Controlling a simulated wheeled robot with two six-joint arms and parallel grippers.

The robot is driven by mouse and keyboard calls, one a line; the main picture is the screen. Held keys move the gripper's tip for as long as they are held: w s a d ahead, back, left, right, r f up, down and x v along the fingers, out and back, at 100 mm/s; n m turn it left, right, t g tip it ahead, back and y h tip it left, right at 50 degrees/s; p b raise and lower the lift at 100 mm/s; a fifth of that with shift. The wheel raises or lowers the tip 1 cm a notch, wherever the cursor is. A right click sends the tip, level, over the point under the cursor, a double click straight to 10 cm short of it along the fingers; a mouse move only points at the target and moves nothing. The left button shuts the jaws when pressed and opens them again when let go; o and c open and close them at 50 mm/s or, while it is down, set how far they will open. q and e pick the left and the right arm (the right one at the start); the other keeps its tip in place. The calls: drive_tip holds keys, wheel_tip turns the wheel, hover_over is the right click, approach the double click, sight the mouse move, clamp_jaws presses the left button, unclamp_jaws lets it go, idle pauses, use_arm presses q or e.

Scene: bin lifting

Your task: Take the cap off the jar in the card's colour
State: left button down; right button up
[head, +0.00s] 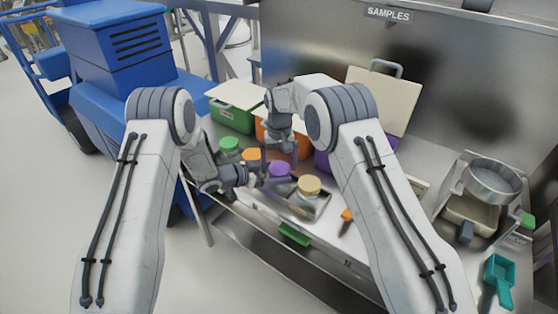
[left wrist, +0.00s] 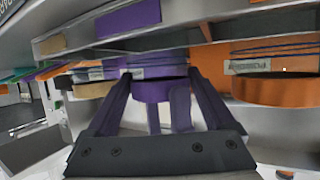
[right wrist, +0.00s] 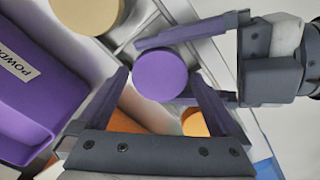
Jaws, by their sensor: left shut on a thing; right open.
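The jar with the purple cap (head: 279,170) stands in a row with jars capped green (head: 229,144), orange (head: 251,155) and tan (head: 309,185). My left gripper (head: 264,182) is shut on the purple-capped jar from the side; its purple cap (left wrist: 160,91) shows between the fingers in the left wrist view. My right gripper (head: 281,155) is open above that jar. In the right wrist view its fingers stand on either side of the round purple cap (right wrist: 160,75), with small gaps. I cannot tell for certain which thing is the card.
Green (head: 232,118), orange and purple bins stand behind the jars. A small green piece (head: 294,234) is at the bench's front edge. A scale with a round pan (head: 492,180) and a teal scoop (head: 499,272) are at the right. A blue machine (head: 120,50) stands at the left.

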sight(279, 168)
drive_tip(key=shift+c, duration=0.3)
drive_tip(key=c, duration=1.3)
drive_tip(key=shift+o, duration=0.2)
drive_tip(key=shift+r, duration=0.1)
drive_tip(key=shift+r, duration=1)
use_arm(q)
drive_tip(key=shift+f, duration=0.1)
use_arm(e)
drive_tip(key=shift+r, duration=2.05)
use_arm(q)
unclamp_jaws()
drive_tip(key=shift+a, duration=0.1)
use_arm(e)
drive_tip(key=shift+f, duration=0.1)
